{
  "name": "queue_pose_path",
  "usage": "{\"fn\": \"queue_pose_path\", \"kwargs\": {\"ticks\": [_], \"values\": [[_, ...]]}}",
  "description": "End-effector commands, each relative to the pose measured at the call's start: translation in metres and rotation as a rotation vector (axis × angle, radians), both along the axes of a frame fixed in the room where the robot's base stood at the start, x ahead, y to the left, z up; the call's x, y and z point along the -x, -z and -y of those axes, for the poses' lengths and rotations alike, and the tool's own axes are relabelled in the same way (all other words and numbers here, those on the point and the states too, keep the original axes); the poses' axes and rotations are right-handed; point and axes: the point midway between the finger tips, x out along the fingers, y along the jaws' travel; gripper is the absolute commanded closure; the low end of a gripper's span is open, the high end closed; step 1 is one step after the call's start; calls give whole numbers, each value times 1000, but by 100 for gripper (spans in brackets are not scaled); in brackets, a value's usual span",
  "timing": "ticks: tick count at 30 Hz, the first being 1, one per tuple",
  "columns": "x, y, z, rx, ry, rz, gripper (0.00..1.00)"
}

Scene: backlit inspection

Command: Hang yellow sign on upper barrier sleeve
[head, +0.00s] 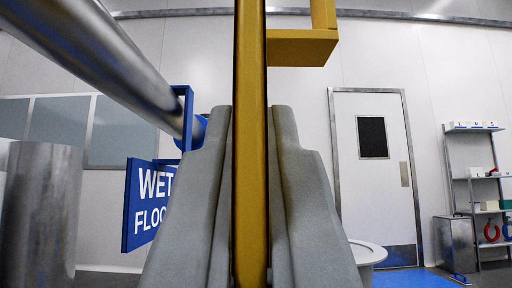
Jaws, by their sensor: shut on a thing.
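My gripper (250,125) points ahead at the bottom centre, its two grey fingers shut on the yellow sign (250,60). The sign shows edge-on as a tall yellow strip between the fingers. A yellow hook-like bracket (302,47) juts out to the right near its top. A metal barrier rail (95,50) slants from the upper left down toward the centre, left of the sign and apart from it. A blue sleeve (199,130) sits around the rail's far end, partly hidden by my gripper. The sign's upper end is out of frame.
A blue "WET FLOOR" sign (148,200) hangs by a blue hook from the rail, close left of my gripper. A metal cylinder (42,215) stands at the left. A door (377,175), a shelf (475,180) and a metal bin (453,245) are at the right. A white round-topped object (367,252) stands lower right.

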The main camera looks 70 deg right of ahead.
Motion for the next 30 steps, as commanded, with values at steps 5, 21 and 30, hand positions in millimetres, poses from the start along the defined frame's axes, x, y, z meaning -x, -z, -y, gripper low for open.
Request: {"fn": "queue_pose_path", "kwargs": {"ticks": [5,21,30], "values": [[-12,0,-5,0,-1,0,100],[-44,0,-18,0,-1,-1,100],[-62,1,-25,-1,0,0,100]]}}
